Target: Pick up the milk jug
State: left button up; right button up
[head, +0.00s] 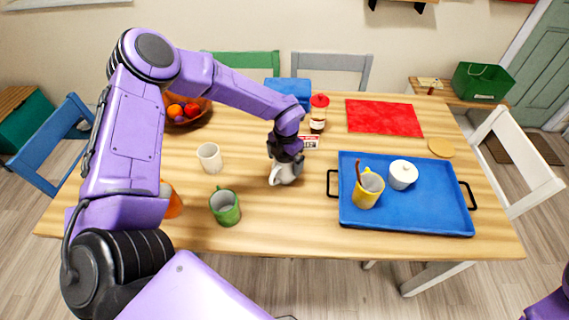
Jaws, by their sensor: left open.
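The milk jug (287,173) is a small white-grey vessel on the wooden table, left of the blue tray. Its handle shows at its lower left. My left gripper (286,157) is open and points down right over the jug, covering its upper part. I cannot tell whether the fingers are around the jug or just above it. My right gripper is not in view.
A green mug (225,208), a white cup (210,158) and a red-capped bottle (318,114) stand nearby. A fruit bowl (201,116) is behind my left arm.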

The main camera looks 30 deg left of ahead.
pick_arm(q)
jog(key=c, duration=0.9)
jog(key=shift+c, duration=0.8)
jog(key=shift+w+r, duration=0.1)
jog(key=shift+r, duration=0.1)
